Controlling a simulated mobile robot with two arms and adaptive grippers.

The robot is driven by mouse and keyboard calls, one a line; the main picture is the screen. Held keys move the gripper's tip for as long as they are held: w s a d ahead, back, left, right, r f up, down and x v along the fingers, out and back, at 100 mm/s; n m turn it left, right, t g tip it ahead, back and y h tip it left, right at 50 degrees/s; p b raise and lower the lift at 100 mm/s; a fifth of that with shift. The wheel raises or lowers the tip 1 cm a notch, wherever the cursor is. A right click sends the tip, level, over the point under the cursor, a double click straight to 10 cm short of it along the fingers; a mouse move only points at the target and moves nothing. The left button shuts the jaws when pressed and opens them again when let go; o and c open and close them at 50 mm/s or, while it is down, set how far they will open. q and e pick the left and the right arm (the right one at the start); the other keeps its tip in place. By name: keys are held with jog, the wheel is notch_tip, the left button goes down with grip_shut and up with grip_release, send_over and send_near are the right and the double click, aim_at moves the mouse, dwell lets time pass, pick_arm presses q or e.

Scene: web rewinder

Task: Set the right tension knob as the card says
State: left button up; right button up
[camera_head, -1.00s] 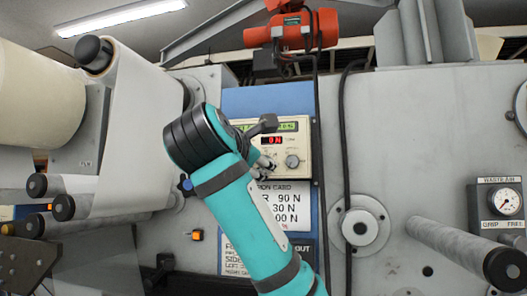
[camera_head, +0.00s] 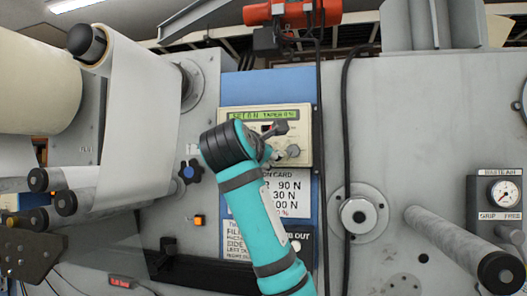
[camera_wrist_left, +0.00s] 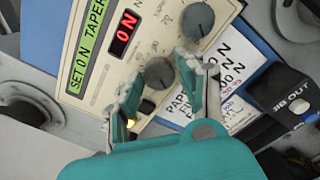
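The cream control panel (camera_head: 305,137) has a green display (camera_head: 268,114) and a red display reading 0 N (camera_wrist_left: 126,32). Its right knob (camera_head: 293,150) also shows in the left wrist view (camera_wrist_left: 196,20). Its left knob (camera_wrist_left: 158,73) sits between the fingers of my left gripper (camera_wrist_left: 157,88). The gripper is open, with gaps showing beside the knob; contact cannot be told. In the head view my left gripper (camera_head: 271,157) is by the panel's lower part. The tension card (camera_head: 296,195) below shows 90 N and 30 N; my arm covers its left part. My right gripper is not in view.
Black cables (camera_head: 318,130) hang just right of the panel. A switch box (camera_wrist_left: 285,98) is below the card. A white web (camera_head: 135,120) and rollers stand at left; a roller (camera_head: 455,240) and gauge (camera_head: 503,193) at right. A lower sign (camera_head: 236,245) is partly covered.

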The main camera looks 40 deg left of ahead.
pick_arm(q)
grip_shut()
jog(key=shift+m, duration=0.3)
